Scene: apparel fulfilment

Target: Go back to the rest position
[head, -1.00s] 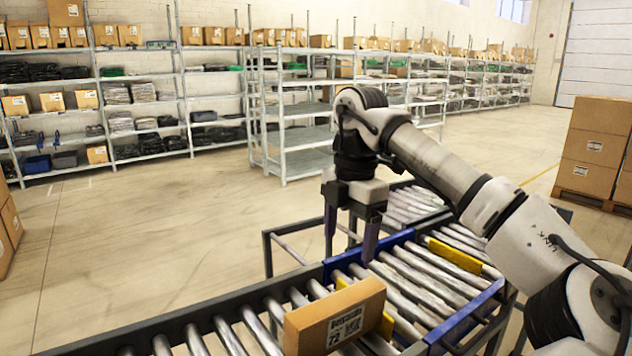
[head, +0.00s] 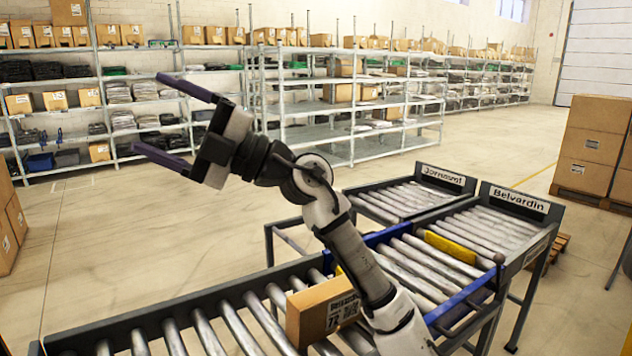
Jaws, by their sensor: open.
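My gripper (head: 175,124) is raised at the left of the head view, well above the floor. Its two dark fingers point to the left and stand wide apart, with nothing between them. My arm rises from the bottom of the view and bends to the left over the roller conveyor. A cardboard box (head: 318,314) with a printed label sits on the rollers below, apart from the gripper. My arm hides the right part of the box.
Metal shelves (head: 352,152) stand behind. Stacked cartons (head: 590,150) stand at the right.

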